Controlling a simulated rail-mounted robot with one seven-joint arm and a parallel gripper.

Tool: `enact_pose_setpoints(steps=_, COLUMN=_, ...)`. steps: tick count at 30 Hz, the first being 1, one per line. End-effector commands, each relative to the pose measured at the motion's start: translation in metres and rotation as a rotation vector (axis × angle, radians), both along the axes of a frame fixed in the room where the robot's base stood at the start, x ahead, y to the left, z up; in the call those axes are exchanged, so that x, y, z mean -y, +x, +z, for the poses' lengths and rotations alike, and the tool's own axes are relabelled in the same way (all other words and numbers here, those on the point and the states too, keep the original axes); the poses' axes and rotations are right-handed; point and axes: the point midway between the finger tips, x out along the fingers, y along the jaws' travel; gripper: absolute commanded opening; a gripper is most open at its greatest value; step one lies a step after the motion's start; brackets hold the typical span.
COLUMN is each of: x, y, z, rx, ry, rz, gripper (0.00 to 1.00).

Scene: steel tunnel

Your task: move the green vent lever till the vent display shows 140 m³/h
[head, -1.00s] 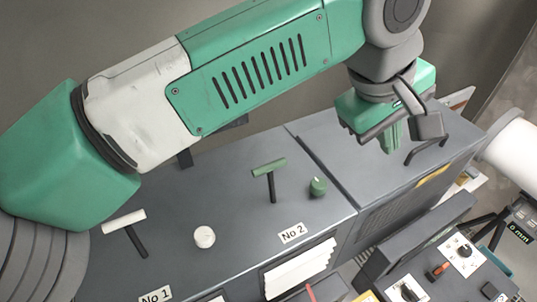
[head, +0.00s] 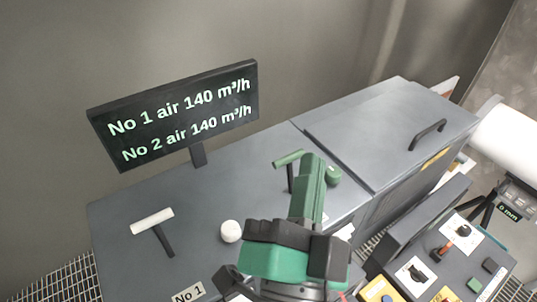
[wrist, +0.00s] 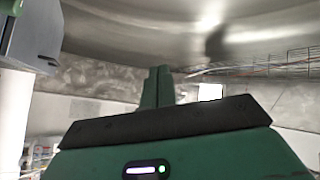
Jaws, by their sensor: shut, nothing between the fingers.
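The green vent lever (head: 288,160) is a T-handle on a dark stem, standing on the grey cabinet top by the No 2 section. The vent display (head: 178,115) reads "No 1 air 140 m³/h" and "No 2 air 140 m³/h". My gripper (head: 313,165) is shut and empty, its green fingers just right of the lever in the head view, overlapping the area before the green knob (head: 332,175). I cannot tell whether it touches the lever. In the wrist view my shut fingers (wrist: 157,80) point upward with nothing between them.
A white T-lever (head: 152,221) and a white knob (head: 230,231) stand on the left, by the No 1 label (head: 188,294). A handled grey cover (head: 390,125) lies to the right. A control panel (head: 440,255) stands at lower right.

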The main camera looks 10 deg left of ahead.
Motion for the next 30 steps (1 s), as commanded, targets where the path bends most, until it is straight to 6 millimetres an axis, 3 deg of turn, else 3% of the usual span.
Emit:
enact_pose_setpoints(steps=1, x=-0.001, y=0.0, z=-0.03, rx=-0.059, ry=0.123, rz=0.037, gripper=0.0)
enact_pose_setpoints(steps=3, x=0.0, y=-0.002, z=-0.066, rx=-0.122, ry=0.316, rz=0.079, gripper=0.0)
enact_pose_setpoints(steps=6, x=0.003, y=-0.008, z=-0.107, rx=-0.188, ry=0.559, rz=0.115, gripper=0.0)
enact_pose_setpoints(steps=9, x=0.005, y=-0.013, z=-0.132, rx=-0.224, ry=0.719, rz=0.13, gripper=0.0)
enact_pose_setpoints(steps=20, x=0.008, y=-0.007, z=-0.147, rx=-0.23, ry=0.81, rz=0.136, gripper=0.0)
enact_pose_setpoints(steps=24, x=0.009, y=0.01, z=-0.148, rx=-0.226, ry=0.81, rz=0.141, gripper=0.0)
enact_pose_setpoints(steps=26, x=0.01, y=0.024, z=-0.136, rx=-0.233, ry=0.809, rz=0.137, gripper=0.0)
enact_pose_setpoints(steps=30, x=0.011, y=0.055, z=-0.134, rx=-0.235, ry=0.809, rz=0.137, gripper=0.0)
